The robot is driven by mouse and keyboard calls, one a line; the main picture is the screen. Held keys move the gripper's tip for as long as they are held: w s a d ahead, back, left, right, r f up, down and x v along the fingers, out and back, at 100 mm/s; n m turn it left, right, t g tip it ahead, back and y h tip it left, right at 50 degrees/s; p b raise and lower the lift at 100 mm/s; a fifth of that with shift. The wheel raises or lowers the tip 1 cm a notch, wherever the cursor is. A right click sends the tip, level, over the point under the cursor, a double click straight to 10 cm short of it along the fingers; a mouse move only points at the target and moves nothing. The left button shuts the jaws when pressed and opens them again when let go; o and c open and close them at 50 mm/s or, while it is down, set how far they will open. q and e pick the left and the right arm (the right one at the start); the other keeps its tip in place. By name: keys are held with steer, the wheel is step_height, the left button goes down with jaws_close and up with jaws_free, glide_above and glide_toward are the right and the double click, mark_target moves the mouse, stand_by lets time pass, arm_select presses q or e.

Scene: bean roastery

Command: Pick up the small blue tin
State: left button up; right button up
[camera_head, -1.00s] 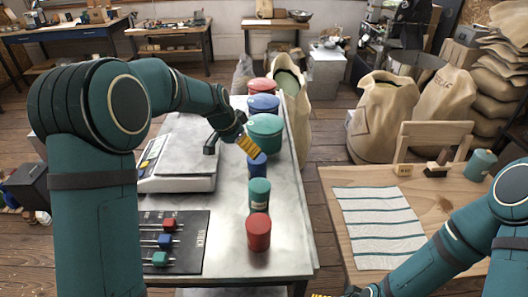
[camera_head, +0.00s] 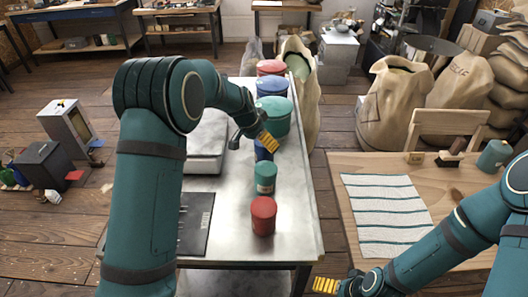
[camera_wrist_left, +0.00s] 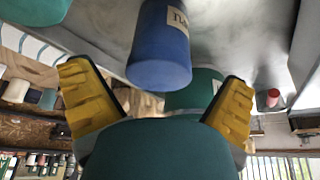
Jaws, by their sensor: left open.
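The small blue tin (camera_head: 262,154) stands on the metal table, between the large green tin and the small green tin. My left gripper (camera_head: 266,139) is at its upper end and hides part of it in the head view. In the left wrist view, the blue tin (camera_wrist_left: 160,52) with a pale label appears between and beyond the two spread yellow fingers. The left gripper is open and empty; I cannot tell whether it touches the tin. My right gripper (camera_head: 326,285) is low at the bottom edge, away from the tins, its jaws not clear.
The small green tin (camera_head: 265,178) and small red tin (camera_head: 263,216) stand nearer. The large green tin (camera_head: 277,117), large blue tin (camera_head: 271,86) and large red tin (camera_head: 270,67) stand behind. A scale (camera_head: 204,160) is left; a sack (camera_head: 300,85) is beyond the table.

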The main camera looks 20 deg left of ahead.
arm_select(q)
steer(key=x, duration=0.4)
steer(key=shift+w, duration=0.1)
steer(key=c, duration=1.2)
steer(key=shift+r, duration=0.1)
steer(key=shift+c, duration=0.2)
